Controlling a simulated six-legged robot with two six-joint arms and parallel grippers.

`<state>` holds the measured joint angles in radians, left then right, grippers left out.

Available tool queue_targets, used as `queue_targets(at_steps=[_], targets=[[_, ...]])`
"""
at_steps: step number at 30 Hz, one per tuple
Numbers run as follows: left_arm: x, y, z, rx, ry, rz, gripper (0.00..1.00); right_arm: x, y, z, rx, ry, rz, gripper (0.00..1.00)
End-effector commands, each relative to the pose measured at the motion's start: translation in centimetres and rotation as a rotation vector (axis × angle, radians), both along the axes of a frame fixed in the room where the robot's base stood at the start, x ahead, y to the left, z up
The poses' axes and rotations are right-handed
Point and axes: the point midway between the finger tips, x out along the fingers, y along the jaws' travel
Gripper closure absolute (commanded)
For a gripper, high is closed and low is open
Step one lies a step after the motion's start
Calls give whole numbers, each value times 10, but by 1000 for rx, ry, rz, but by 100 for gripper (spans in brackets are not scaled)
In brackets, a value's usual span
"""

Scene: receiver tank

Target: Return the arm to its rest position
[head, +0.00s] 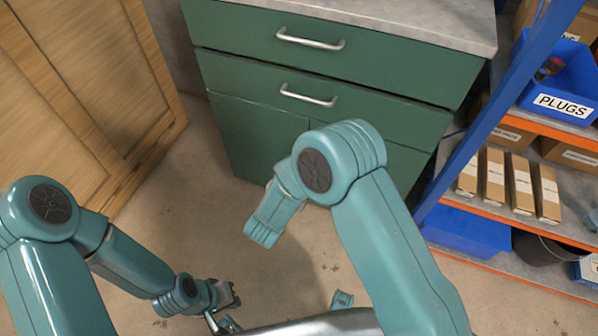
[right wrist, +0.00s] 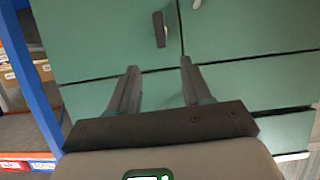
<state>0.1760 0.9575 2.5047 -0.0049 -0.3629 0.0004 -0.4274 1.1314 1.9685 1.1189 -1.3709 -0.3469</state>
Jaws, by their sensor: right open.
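My right arm (head: 385,235) rises from the bottom of the head view, bends at a raised elbow, and its forearm points down and left in front of the green cabinet. My right gripper shows in the right wrist view (right wrist: 160,75), with its two dark fingers apart and only green cabinet front visible between them. It holds nothing that I can see. My left arm (head: 125,262) comes in from the left and reaches low over the floor. My left gripper (head: 230,296) is small and partly hidden at its end, so its jaws cannot be read.
The green cabinet (head: 265,85) has shut drawers and a grey top. A wooden door or panel (head: 85,90) stands at left. At right, a blue-posted shelf (head: 480,125) holds a blue PLUGS bin (head: 560,95) and cardboard boxes (head: 520,188). Bare floor (head: 175,215) lies before the cabinet.

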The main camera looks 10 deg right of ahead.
Motion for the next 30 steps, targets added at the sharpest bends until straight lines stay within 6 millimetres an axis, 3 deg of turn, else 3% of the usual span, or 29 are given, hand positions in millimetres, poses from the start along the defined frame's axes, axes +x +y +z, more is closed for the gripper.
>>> queue_targets(at_steps=[7, 10, 13, 15, 18, 19, 21, 24, 30], targets=[[0, 0, 0, 0, 0, 0, 100, 0, 0, 0, 0, 0, 0, 51], [0, 0, 0, 0, 0, 0, 100, 1, -12, -4, 1, 8, -25, 51], [0, 0, 0, 0, 0, 0, 100, 2, -47, -10, 4, 23, -101, 51], [0, 0, 0, 0, 0, 0, 100, -4, -84, -18, 0, 54, -156, 51], [0, 0, 0, 0, 0, 0, 100, -23, -129, -49, 55, 161, -114, 51], [0, 0, 0, 0, 0, 0, 100, -31, -134, -61, 97, 204, -75, 51], [0, 0, 0, 0, 0, 0, 100, -54, -132, -88, 208, 309, 24, 51], [0, 0, 0, 0, 0, 0, 100, -97, -111, -116, 377, 468, 172, 51], [0, 0, 0, 0, 0, 0, 100, -184, -48, -131, 620, 764, 441, 51]])
